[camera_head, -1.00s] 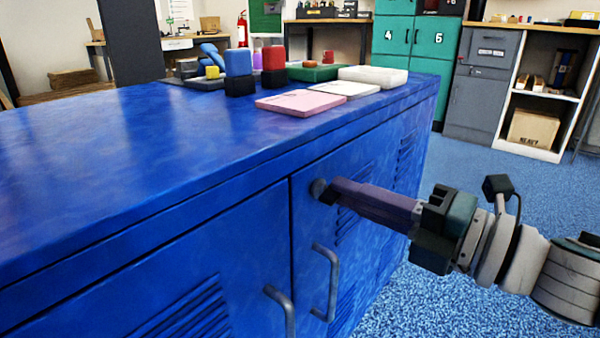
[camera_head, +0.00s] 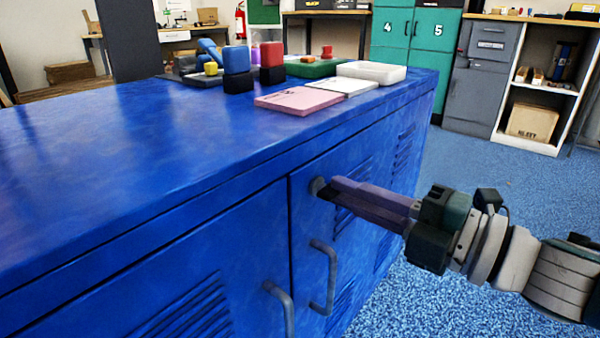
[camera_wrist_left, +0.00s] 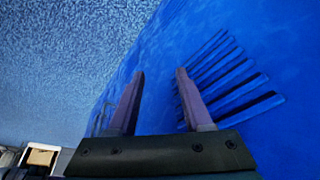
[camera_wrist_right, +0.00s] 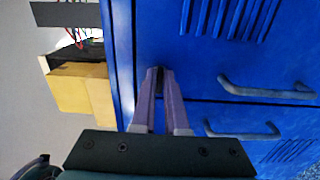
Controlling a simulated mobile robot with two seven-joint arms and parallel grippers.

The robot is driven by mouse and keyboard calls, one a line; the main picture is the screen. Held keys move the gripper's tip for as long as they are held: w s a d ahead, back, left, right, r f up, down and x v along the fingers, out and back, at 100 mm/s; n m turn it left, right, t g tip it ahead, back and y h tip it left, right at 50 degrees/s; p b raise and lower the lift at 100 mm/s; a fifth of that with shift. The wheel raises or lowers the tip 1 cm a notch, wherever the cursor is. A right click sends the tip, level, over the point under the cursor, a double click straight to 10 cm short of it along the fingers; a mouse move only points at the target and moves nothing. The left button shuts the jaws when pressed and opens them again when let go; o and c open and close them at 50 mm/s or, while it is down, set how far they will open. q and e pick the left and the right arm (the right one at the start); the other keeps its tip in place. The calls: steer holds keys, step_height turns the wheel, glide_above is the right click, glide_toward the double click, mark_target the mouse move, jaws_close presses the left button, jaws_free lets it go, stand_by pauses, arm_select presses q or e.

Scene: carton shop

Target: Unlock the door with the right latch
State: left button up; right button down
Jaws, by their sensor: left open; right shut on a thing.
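The blue cabinet (camera_head: 120,180) has two doors side by side. A small grey round latch (camera_head: 317,187) sits at the upper left corner of the right door (camera_head: 305,215), above its bar handle (camera_head: 325,275). My right gripper (camera_head: 333,190) is shut on the latch, its purple fingers reaching in from the right. In the right wrist view the fingertips (camera_wrist_right: 160,75) meet around the latch, mostly hiding it. The doors look closed. My left gripper (camera_wrist_left: 160,73) is open and empty near a blue louvred cabinet face; it is out of the head view.
Another bar handle (camera_head: 281,305) is on the left door, close to the right one. Colored blocks and flat pads, including a pink pad (camera_head: 300,100), lie on the cabinet top. Blue carpet floor (camera_head: 480,220) is open to the right, before green lockers (camera_head: 420,50).

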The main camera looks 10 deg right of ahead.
steer(key=c, duration=0.9)
jaws_free()
steer(key=shift+c, duration=0.2)
steer(key=p+v, duration=0.2)
steer(key=v, duration=0.8)
